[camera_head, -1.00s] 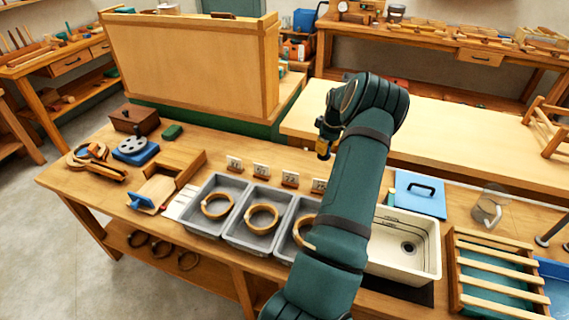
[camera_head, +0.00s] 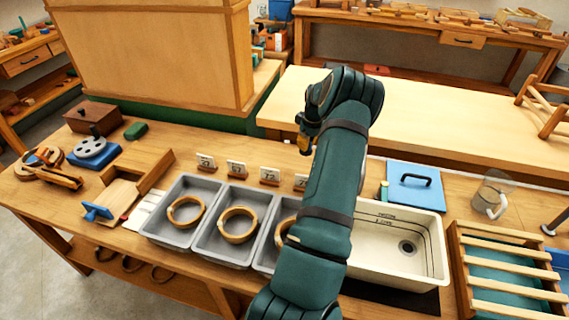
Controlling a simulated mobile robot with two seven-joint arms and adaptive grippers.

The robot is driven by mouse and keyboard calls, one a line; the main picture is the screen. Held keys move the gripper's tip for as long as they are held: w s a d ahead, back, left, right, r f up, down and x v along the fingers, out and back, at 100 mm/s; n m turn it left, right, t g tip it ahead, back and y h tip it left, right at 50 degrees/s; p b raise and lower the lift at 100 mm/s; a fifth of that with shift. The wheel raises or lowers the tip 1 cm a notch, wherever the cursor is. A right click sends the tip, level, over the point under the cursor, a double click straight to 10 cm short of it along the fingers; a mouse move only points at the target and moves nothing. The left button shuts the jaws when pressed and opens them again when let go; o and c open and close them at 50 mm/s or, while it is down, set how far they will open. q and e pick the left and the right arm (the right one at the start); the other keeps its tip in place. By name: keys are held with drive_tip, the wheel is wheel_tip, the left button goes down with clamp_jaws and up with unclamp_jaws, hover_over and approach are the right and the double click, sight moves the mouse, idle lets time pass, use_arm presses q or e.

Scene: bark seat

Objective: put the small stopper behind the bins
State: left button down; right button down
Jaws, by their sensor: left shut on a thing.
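Three grey bins stand in a row on the wooden bench: the left bin (camera_head: 150,232), the middle bin (camera_head: 206,250) and the right bin (camera_head: 264,262), partly hidden by my arm. Each holds a wooden ring. My left gripper (camera_head: 304,146) hangs beyond my forearm, above and behind the right bin near the rightmost card (camera_head: 300,182). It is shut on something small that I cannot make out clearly. I cannot pick out the small stopper elsewhere. My right gripper is out of view.
A white sink (camera_head: 430,272) and a blue board with a black handle (camera_head: 415,185) stand right of my arm. A slatted rack (camera_head: 460,262) is further right. A tall wooden panel (camera_head: 150,60) rises behind. Bare bench lies behind the cards.

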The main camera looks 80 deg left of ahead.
use_arm(q)
wheel_tip(320, 180, down, 8)
drive_tip(key=shift+f+b, duration=0.15)
drive_tip(key=shift+b, duration=0.5)
drive_tip(key=shift+f, duration=0.2)
drive_tip(key=shift+f, duration=0.15)
drive_tip(key=c, duration=1.2)
unclamp_jaws()
drive_tip(key=shift+o, duration=0.3)
